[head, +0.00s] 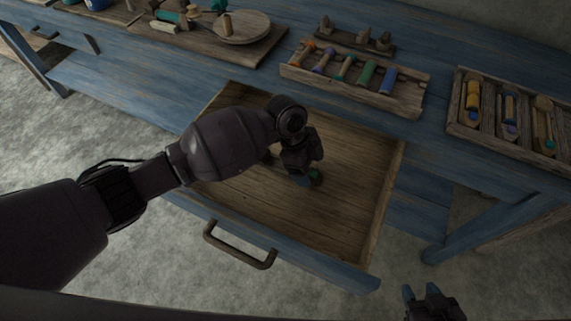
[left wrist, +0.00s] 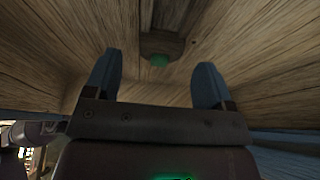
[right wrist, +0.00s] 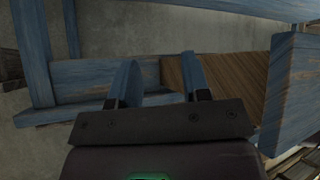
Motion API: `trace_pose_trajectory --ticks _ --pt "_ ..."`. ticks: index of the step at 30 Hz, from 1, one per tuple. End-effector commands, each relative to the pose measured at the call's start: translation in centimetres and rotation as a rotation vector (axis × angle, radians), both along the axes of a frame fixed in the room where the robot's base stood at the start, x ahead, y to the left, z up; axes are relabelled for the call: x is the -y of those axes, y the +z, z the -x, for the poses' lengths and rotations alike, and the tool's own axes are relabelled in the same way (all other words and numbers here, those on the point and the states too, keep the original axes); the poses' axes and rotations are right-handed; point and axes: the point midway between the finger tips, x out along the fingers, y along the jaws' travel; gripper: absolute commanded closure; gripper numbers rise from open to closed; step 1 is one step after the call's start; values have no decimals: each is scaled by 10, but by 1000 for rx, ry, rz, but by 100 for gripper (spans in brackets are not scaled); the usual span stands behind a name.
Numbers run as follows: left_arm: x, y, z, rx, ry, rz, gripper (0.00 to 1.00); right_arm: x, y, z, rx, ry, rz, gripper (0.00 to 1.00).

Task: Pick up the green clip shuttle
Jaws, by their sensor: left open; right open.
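My left gripper is open and empty, reaching down into the drawer. My right gripper (head: 421,290) is open and empty, outside the drawer at the lower right.
The drawer (head: 350,215) is pulled out from the blue bench and has side walls and a front with a handle (head: 240,246). A rack of coloured spools (head: 355,85) and a compartment tray (head: 510,125) stand on the bench. Most of the drawer floor is bare.

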Motion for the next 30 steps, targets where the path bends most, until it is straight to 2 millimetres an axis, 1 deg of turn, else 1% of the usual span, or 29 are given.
trace_pose_trajectory --ticks 1,3,6,11,12,14,21,23,30 --pt "3 -12 3 -7 0 0 23 0 -5 1 -9 1 1 57" --pt "6 -18 4 -7 0 0 23 0 -7 0 -9 1 2 57" --pt "7 -21 4 -4 1 0 23 0 -5 -3 -2 4 2 57" --pt "7 -19 3 0 0 0 23 0 -1 -6 8 5 2 57" --pt "7 -19 3 0 0 0 26 0 -1 -6 9 6 2 57" --pt "7 -19 3 0 0 0 36 0 0 -6 8 5 2 57" --pt "7 -19 3 0 1 0 72 1 -2 -3 2 5 2 57" --pt "7 -19 3 0 1 0 80 1 -2 -1 0 4 3 57" --pt "7 -18 3 0 0 0 81 1 -5 2 -9 3 3 57"
